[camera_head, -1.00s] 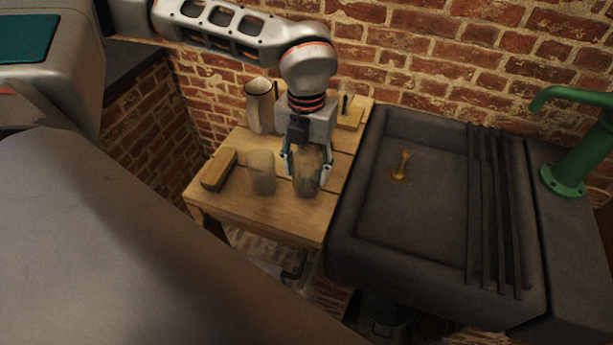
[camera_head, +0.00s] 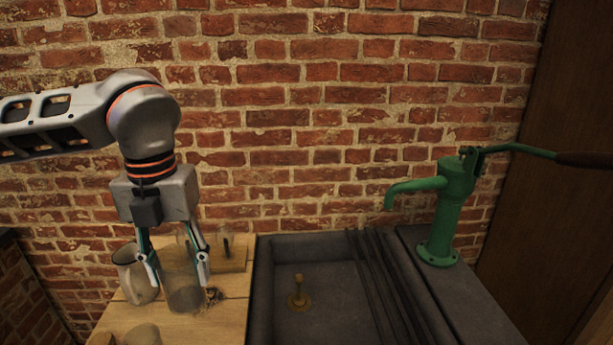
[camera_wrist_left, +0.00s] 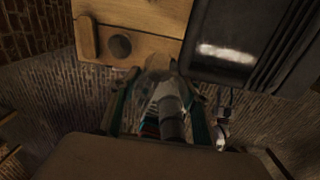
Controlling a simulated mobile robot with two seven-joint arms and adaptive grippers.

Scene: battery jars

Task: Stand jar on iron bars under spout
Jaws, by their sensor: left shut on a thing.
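In the head view, my left gripper (camera_head: 177,276) points down over the wooden table and is shut on a clear glass jar (camera_head: 182,288). The jar is upright between its fingers; how far its base is above the tabletop I cannot tell. The wrist view also shows the jar (camera_wrist_left: 160,88) between the fingers. The dark iron bars (camera_head: 378,270) lie side by side across the sink, right of its basin. The green pump's spout (camera_head: 405,190) hangs above them.
A pale jug (camera_head: 135,272) stands close left of the held jar.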

